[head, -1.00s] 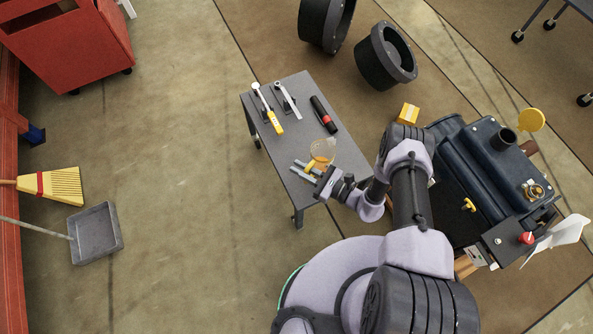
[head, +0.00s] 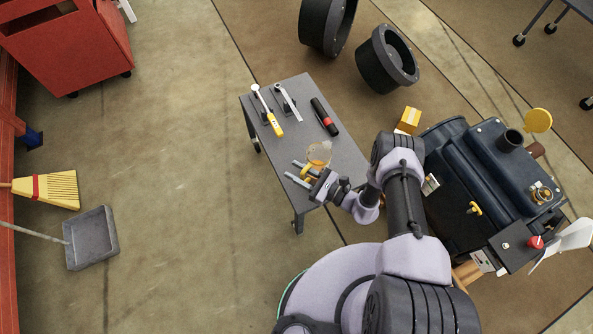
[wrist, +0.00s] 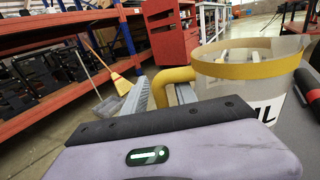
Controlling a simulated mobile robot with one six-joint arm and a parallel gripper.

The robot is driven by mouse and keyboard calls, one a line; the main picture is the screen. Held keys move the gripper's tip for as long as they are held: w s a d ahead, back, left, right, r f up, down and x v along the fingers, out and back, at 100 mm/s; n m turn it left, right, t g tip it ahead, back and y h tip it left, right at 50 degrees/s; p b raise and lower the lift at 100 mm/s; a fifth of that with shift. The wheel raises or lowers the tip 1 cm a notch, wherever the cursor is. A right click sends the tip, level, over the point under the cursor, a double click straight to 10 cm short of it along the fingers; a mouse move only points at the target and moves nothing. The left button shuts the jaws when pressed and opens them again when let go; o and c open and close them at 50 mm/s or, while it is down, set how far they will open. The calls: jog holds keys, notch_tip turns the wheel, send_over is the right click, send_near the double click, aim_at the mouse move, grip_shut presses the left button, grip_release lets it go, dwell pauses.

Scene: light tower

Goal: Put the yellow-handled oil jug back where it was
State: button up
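The oil jug (head: 318,153), a clear jug with a yellow rim and yellow handle, is upright over the small grey table, apparently standing on it. My gripper (head: 291,169) is at the handle, and its two grey fingers are apart with the yellow handle between them. In the wrist view the clear jug (wrist: 238,88) is at the right, with the handle (wrist: 174,76) reaching left between the fingers (wrist: 162,95). The wrist housing hides the lower jug, so its base contact is not clear.
The grey table (head: 345,160) also holds a yellow-handled tool (head: 268,110), a second tool (head: 287,104) and a black-and-red torch (head: 325,117). A dark blue engine (head: 480,180) stands to the right. A broom (head: 50,188) and dustpan (head: 92,238) lie left, across open floor.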

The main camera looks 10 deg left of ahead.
jog(key=p+v, duration=0.2)
jog(key=v, duration=1)
jog(key=shift+p, duration=0.4)
jog(key=o, duration=1.4)
jog(key=shift+r, duration=0.1)
